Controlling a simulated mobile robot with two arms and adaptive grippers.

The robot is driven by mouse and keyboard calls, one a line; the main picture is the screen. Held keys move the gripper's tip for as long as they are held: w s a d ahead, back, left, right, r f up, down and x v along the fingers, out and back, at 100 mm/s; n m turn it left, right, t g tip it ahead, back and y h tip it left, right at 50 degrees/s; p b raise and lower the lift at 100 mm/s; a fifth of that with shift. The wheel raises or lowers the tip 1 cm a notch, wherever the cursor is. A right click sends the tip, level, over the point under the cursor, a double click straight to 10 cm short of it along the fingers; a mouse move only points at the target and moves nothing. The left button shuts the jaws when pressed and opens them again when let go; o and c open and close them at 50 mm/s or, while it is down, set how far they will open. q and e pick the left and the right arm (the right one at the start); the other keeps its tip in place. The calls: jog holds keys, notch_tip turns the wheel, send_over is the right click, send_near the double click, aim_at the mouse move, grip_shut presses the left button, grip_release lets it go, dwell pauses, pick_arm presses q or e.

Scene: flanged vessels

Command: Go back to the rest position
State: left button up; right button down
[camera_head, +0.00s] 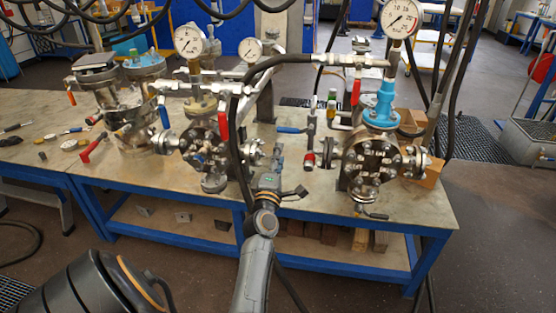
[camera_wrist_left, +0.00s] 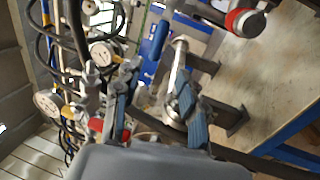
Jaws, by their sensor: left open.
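My left gripper (camera_head: 271,176) is in front of the middle of the workbench (camera_head: 110,167), its arm rising from the bottom of the head view. It points away from me, between the middle and right flanged vessels. In the left wrist view the gripper (camera_wrist_left: 160,112) has its two blue-grey fingers spread apart. Metal piping shows behind and between them, and I see nothing gripped. The middle flanged vessel (camera_head: 207,150) is just left of the gripper, and the right flanged vessel (camera_head: 372,165) stands further right. My right gripper is not in view.
Another vessel (camera_head: 130,105) and loose tools, including a red-handled one (camera_head: 93,148), are on the bench's left. Pressure gauges (camera_head: 401,18), hoses and a blue-handled valve (camera_head: 291,129) crowd the space around the gripper. Open floor (camera_head: 500,240) lies right of the bench.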

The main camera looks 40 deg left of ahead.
pick_arm(q)
jog(key=shift+s+d, duration=0.2)
jog(key=shift+s, duration=0.2)
jog(key=shift+f, duration=0.1)
